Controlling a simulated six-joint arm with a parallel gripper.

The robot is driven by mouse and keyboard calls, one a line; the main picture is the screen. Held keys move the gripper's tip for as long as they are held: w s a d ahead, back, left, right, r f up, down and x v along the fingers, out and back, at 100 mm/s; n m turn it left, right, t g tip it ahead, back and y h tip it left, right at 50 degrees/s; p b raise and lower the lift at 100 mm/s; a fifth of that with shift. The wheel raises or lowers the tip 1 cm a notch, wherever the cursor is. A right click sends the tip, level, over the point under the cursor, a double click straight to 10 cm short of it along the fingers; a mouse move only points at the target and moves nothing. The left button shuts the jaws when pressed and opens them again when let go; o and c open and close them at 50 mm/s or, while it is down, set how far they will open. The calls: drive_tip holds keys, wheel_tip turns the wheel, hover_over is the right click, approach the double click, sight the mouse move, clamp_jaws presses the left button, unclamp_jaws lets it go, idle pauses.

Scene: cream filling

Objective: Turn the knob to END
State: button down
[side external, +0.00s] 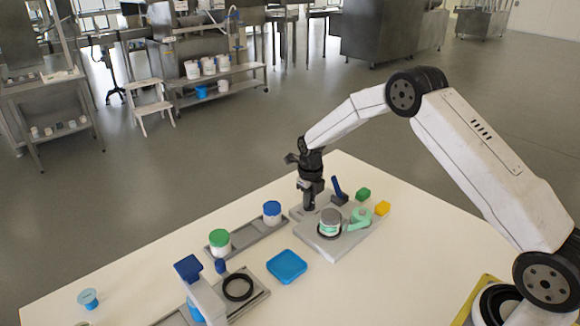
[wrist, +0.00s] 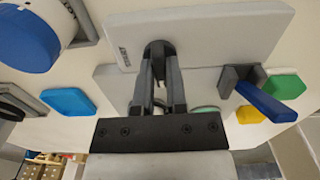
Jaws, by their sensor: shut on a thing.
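My gripper (side external: 309,204) reaches down at the back left of the grey station in the side view. In the wrist view my gripper (wrist: 160,62) has its fingers closed around a dark rounded knob (wrist: 159,46) at the edge of a light grey panel (wrist: 215,32). The fingers hide much of the knob, so I cannot tell its angle. A small dark label (wrist: 123,56) is on the panel left of the knob; its text is too small to read. In the side view the knob is hidden by the gripper.
A jar (side external: 330,221) and a mint-green part (side external: 359,219) stand on the station's grey base (side external: 334,248). Close by are a blue handle (side external: 337,186), a green block (side external: 363,194) and a yellow block (side external: 382,208). Lidded jars and a blue tray (side external: 287,266) are at left.

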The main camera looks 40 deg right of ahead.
drive_tip(key=shift+m, duration=0.3)
drive_tip(key=c, duration=0.7)
unclamp_jaws()
drive_tip(key=shift+o, duration=0.2)
drive_tip(key=shift+r, duration=0.15)
drive_tip(key=shift+r, duration=3.8)
